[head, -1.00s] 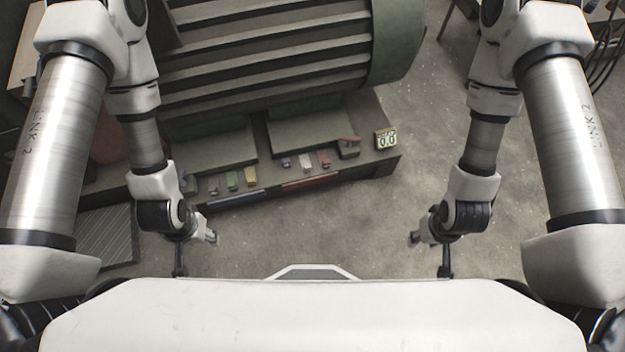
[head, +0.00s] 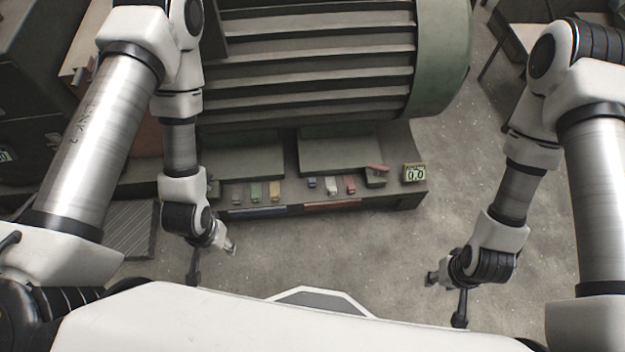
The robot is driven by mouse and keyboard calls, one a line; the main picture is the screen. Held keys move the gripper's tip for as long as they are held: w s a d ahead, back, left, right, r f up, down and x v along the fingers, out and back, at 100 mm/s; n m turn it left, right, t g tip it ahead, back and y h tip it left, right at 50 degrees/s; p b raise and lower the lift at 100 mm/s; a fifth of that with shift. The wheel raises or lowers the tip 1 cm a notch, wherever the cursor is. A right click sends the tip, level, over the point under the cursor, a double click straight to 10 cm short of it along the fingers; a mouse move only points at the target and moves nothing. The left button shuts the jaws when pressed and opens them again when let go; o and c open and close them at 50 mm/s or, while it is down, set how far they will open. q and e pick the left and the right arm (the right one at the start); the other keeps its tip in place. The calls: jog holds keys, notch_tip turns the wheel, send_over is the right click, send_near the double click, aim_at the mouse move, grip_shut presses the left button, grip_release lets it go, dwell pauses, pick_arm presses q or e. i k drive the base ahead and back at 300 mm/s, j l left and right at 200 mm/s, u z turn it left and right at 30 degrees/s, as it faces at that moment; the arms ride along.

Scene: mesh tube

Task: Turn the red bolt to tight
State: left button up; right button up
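The red bolt (head: 350,184) is a small red piece at the right end of a row of coloured pieces on the front ledge of the machine base (head: 405,203). Its fine shape is too small to tell. A small display (head: 414,173) at the ledge's right end appears to read 0.0. A red-handled item (head: 377,168) sits on a dark block beside it. My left gripper (head: 231,246) hangs in front of the ledge's left part, apart from it. My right gripper (head: 431,279) hangs over bare floor, well apart from the bolt. Whether either is open is too small to tell.
Grey, green, yellow, blue and white pieces stand left of the red bolt. A blue strip (head: 252,212) and a red strip (head: 332,204) mark the ledge front. The large finned green machine (head: 440,60) rises behind. A striped plate (head: 128,228) lies left. Floor (head: 350,250) in front is clear.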

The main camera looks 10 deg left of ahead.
aim_at(378, 167)
jog(key=i+j+z, duration=0.15)
jog(key=z, duration=0.25)
jog(key=i+j+z, duration=0.15)
jog(key=z, duration=0.25)
jog(key=j+z, duration=0.3)
jog(key=z, duration=0.15)
jog(key=i, duration=0.05)
